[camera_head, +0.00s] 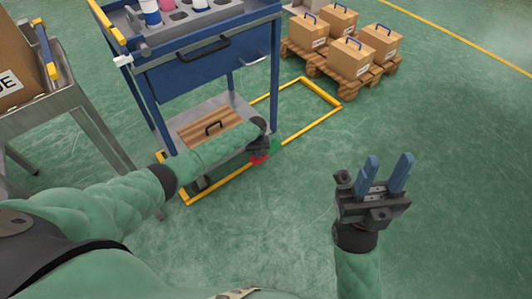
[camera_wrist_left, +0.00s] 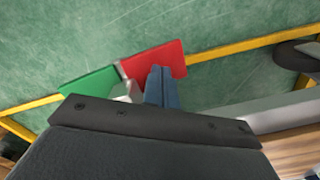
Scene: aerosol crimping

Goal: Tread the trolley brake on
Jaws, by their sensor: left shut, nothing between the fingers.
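The blue trolley (camera_head: 200,72) stands inside a yellow floor outline at upper left. Its brake pedal shows low at the trolley's near right corner, with a red plate (camera_head: 258,159) and a green plate (camera_head: 274,146). In the left wrist view the red plate (camera_wrist_left: 158,59) and green plate (camera_wrist_left: 90,92) meet at a pale hinge part. My left gripper (camera_head: 263,146) is just above the pedal, mostly hidden by its own wrist. Its shut fingers (camera_wrist_left: 162,88) overlap the red plate's near edge; I cannot tell whether they touch. My right gripper (camera_head: 388,174) is open and empty over bare floor.
A lower shelf (camera_head: 225,101) holds a wooden board with a black handle. A yellow floor line (camera_head: 312,125) rings the trolley. A grey table (camera_head: 62,103) with a carton stands at left. A pallet (camera_head: 332,72) with several cartons is behind. Floor at right is clear.

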